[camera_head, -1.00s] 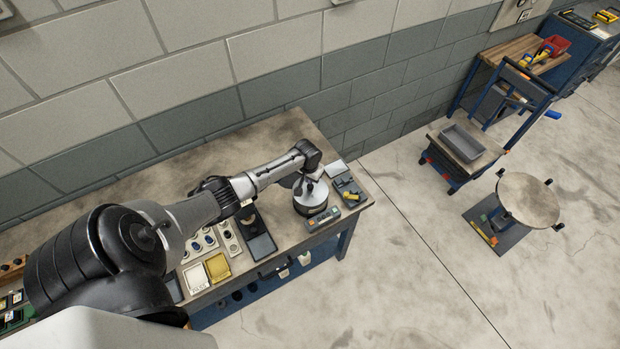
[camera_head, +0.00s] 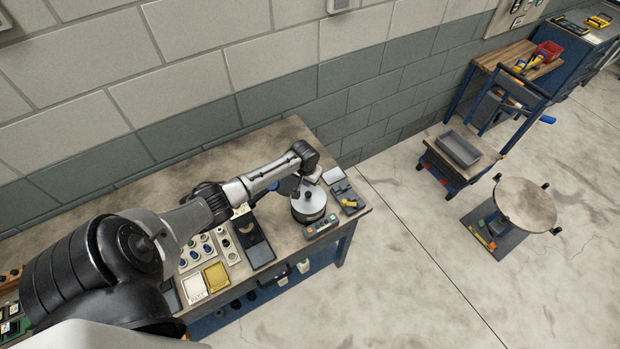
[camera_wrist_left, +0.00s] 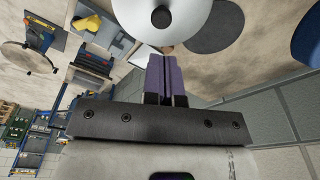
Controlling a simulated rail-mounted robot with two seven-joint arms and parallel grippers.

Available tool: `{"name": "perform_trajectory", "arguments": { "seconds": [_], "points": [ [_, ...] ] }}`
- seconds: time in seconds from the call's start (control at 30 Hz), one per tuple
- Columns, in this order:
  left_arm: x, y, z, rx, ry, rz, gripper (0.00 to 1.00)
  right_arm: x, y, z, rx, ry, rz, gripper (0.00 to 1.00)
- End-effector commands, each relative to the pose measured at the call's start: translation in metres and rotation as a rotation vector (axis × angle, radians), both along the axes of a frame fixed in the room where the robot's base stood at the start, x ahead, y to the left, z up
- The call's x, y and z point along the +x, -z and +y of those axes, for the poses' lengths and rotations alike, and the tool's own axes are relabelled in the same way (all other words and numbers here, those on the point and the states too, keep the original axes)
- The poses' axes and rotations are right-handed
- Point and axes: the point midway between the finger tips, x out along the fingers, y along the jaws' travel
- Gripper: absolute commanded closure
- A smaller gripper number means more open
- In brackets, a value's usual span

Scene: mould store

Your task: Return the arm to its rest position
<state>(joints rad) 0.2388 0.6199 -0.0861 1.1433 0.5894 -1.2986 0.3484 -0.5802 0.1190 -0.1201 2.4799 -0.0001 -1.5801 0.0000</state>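My left arm (camera_head: 195,215) reaches across the workbench (camera_head: 345,222) from the left, bent down at the wrist over its right end. My left gripper (camera_wrist_left: 167,62) shows in the left wrist view as two purple fingers side by side, closed together with nothing seen between them. A round pot with a pale lid and dark knob (camera_head: 308,204) stands below the wrist in the head view. The lid also shows in the wrist view (camera_wrist_left: 185,15), just beyond the fingertips; I see no grip on it. My right gripper is in neither view.
A dark tray (camera_head: 262,255), pale cups (camera_head: 230,248), a yellow square tray (camera_head: 216,276) and a grey-green device (camera_head: 320,226) lie close around on the bench. A block wall (camera_head: 210,75) stands behind. Open floor (camera_head: 400,270) lies to the right, before a round-topped stand (camera_head: 526,202).

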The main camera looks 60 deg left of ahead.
Motion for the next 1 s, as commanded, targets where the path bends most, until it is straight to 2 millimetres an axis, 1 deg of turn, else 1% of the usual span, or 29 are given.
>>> {"name": "perform_trajectory", "arguments": {
  "seconds": [0.37, 0.47, 0.57, 0.67, 0.77, 0.83, 0.87, 0.9, 0.93, 0.97, 1.0],
  "points": [
    [0.0, 0.0, 0.0, 0.0, 0.003, 0.0, 1.0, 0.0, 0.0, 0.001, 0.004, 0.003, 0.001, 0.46],
    [-0.001, 0.0, 0.0, 0.003, 0.032, 0.005, 1.0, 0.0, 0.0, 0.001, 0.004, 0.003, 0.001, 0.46],
    [-0.007, 0.001, 0.003, 0.026, 0.105, 0.054, 1.0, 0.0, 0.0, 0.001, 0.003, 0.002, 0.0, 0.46],
    [0.003, -0.023, -0.001, 0.106, 0.225, 0.056, 1.0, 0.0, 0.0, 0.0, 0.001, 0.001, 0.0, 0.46],
    [0.019, -0.054, -0.012, 0.186, 0.328, 0.019, 1.0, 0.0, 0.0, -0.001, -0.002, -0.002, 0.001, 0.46],
    [0.031, -0.08, -0.026, 0.245, 0.399, -0.02, 1.0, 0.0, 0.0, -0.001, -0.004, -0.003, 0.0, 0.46],
    [0.036, -0.091, -0.035, 0.269, 0.432, -0.042, 1.0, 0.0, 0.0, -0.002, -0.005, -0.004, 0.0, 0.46],
    [0.043, -0.108, -0.048, 0.301, 0.472, -0.074, 1.0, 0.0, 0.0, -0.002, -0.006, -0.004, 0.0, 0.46],
    [0.047, -0.12, -0.059, 0.326, 0.502, -0.099, 1.0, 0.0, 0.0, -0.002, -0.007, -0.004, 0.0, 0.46],
    [0.049, -0.131, -0.072, 0.349, 0.533, -0.126, 1.0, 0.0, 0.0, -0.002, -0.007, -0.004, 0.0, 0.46],
    [0.049, -0.144, -0.089, 0.375, 0.57, -0.16, 1.0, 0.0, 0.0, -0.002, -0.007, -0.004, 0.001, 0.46]
  ]
}}
